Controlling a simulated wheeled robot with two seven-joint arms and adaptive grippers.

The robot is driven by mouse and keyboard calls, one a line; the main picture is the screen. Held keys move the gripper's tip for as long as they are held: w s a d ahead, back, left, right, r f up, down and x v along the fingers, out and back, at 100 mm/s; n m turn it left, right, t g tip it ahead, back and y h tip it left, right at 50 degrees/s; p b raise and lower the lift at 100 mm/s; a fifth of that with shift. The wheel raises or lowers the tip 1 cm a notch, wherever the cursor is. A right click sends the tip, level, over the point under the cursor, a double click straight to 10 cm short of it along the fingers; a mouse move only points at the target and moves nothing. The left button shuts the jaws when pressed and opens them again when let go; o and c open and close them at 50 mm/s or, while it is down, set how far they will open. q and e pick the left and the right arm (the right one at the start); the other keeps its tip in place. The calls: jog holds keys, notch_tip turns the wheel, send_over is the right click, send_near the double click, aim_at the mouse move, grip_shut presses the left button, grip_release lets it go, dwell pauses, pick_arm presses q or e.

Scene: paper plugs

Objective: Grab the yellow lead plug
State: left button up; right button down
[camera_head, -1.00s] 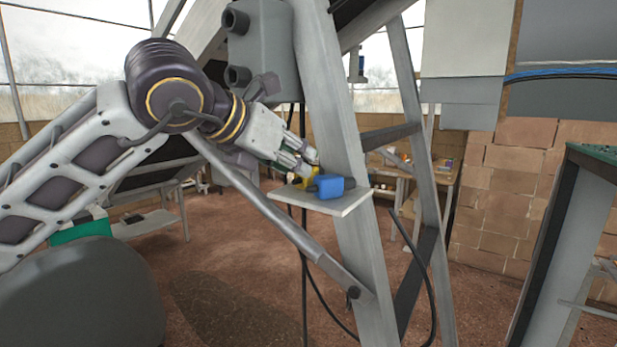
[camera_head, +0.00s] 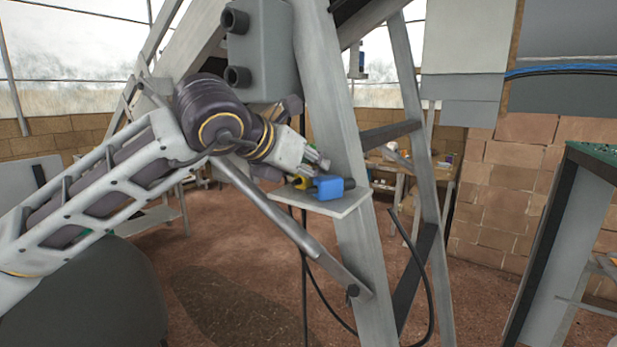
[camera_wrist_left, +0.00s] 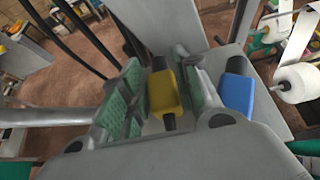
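The yellow lead plug (camera_wrist_left: 165,93) has a dark tip and a dark cable end. In the left wrist view it lies between the green-padded fingers of my left gripper (camera_wrist_left: 160,70). The fingers are open around it, with a gap on the left side; the right finger is very close to it. In the head view my left gripper (camera_head: 315,165) is low over the small shelf (camera_head: 342,207), and the yellow plug (camera_head: 302,183) is partly hidden by it. My right gripper is out of view.
A blue plug (camera_head: 329,187) sits on the shelf just right of the yellow one; it also shows in the wrist view (camera_wrist_left: 237,94). The shelf is fixed to a grey slanted frame leg (camera_head: 345,130). A diagonal brace (camera_head: 290,230) runs below my arm.

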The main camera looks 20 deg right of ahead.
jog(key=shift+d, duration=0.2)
pick_arm(q)
jog(key=c, duration=0.7)
jog(key=shift+r, duration=0.15)
